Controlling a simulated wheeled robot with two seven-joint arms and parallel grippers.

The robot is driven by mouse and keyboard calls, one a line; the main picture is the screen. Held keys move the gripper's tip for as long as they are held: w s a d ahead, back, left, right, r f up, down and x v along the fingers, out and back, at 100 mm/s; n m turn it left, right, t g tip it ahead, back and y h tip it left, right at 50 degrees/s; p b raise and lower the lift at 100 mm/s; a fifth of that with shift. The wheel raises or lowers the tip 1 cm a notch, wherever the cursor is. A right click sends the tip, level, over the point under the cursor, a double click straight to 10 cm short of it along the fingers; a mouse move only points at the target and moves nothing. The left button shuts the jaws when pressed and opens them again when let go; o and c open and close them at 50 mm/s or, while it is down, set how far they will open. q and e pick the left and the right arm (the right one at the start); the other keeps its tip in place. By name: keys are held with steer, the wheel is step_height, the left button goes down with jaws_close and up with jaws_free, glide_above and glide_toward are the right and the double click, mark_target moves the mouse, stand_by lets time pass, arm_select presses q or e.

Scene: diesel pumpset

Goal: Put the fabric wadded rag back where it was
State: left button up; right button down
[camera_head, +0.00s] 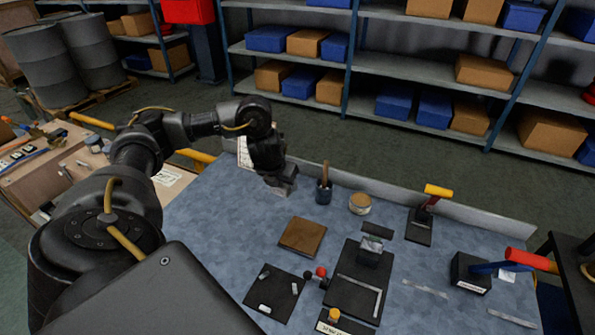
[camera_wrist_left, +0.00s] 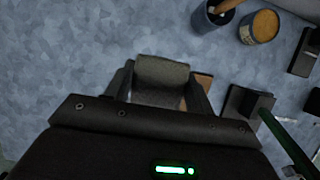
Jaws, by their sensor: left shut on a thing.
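The wadded rag (camera_wrist_left: 160,75) is a dark grey-olive fabric bundle, seen between the two fingers in the left wrist view. My left gripper (camera_wrist_left: 160,95) is shut on it, with one finger on each side. In the head view my left gripper (camera_head: 283,184) hangs over the far left part of the blue-grey bench top (camera_head: 215,215), left of the dark cup. The rag is mostly hidden by the gripper there. I cannot tell whether the rag touches the bench. My right gripper is not in view.
Close to the right of the left gripper stand a dark cup (camera_head: 323,194) with a wooden handle in it and a round tin (camera_head: 360,203). A brown square board (camera_head: 302,237), black mats and tools lie nearer. The bench left of the board is bare.

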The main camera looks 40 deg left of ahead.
arm_select(q)
steer(key=w+a+f+b, duration=0.1)
steer(key=w+f+b, duration=0.1)
steer(key=w+f, duration=0.1)
steer(key=w+a+f+b, duration=0.2)
steer(key=w+f, duration=0.1)
steer(key=w, duration=0.1)
steer(key=w+a+f+b, duration=0.2)
steer(key=w+f+b, duration=0.1)
steer(key=w, duration=0.1)
steer(key=shift+a, duration=0.2)
steer(key=shift+w+a+f, duration=0.2)
steer(key=shift+w, duration=0.25)
steer(key=shift+a+f+b, duration=0.1)
steer(key=shift+f+b, duration=0.1)
steer(key=shift+b, duration=0.25)
steer(key=f, duration=0.3)
steer(key=shift+w+a+f, duration=0.1)
steer(key=shift+w+f, duration=0.05)
steer(key=shift+w, duration=0.05)
